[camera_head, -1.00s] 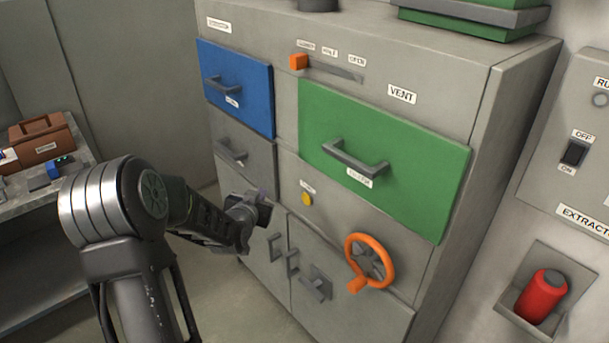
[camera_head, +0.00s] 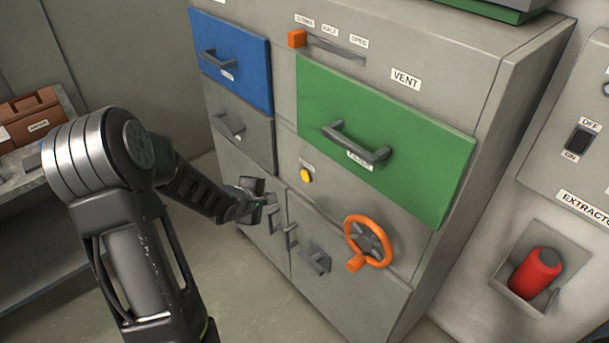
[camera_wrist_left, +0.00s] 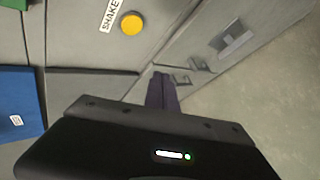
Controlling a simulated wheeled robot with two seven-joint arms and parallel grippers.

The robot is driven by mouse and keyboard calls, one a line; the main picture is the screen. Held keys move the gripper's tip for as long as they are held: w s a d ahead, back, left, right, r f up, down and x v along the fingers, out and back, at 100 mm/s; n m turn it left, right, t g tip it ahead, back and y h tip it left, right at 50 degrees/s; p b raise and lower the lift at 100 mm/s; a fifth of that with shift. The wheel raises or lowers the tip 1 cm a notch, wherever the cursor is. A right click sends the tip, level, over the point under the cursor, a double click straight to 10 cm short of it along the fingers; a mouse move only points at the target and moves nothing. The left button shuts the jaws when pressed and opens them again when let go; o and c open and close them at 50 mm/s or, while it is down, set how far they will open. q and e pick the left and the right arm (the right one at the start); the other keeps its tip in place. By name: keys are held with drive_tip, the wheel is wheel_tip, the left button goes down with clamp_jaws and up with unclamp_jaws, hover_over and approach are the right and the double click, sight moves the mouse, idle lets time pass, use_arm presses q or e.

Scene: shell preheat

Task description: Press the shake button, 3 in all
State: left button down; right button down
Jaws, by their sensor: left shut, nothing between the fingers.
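The yellow shake button (camera_head: 307,176) sits on the grey cabinet front, below the left end of the green drawer. In the left wrist view the button (camera_wrist_left: 132,23) is near the top, beside its "SHAKE" label (camera_wrist_left: 111,14). My left gripper (camera_head: 272,208) is in front of the cabinet, below and left of the button, and apart from it. In the left wrist view its fingers (camera_wrist_left: 162,88) are together with nothing between them. My right gripper is in neither view.
An orange handwheel (camera_head: 368,242) sticks out right of the button. A green drawer (camera_head: 400,155) and a blue drawer (camera_head: 233,65) have protruding handles. Lower cabinet doors (camera_head: 335,285) have handles near my left gripper. A red bottle-shaped object (camera_head: 537,273) sits in a wall recess at right.

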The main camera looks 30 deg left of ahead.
sight(306, 175)
use_arm(q)
drive_tip(key=shift+w, duration=0.15)
idle(0.3)
drive_tip(key=w+d+b, duration=0.2)
drive_tip(key=w+b, duration=0.3)
drive_tip(key=w, duration=0.3)
drive_tip(key=shift+d+b, duration=0.25)
drive_tip(key=shift+b, duration=0.15)
drive_tip(key=shift+w, duration=0.2)
idle(1.6)
drive_tip(key=shift+w+d, duration=0.1)
drive_tip(key=shift+w, duration=0.2)
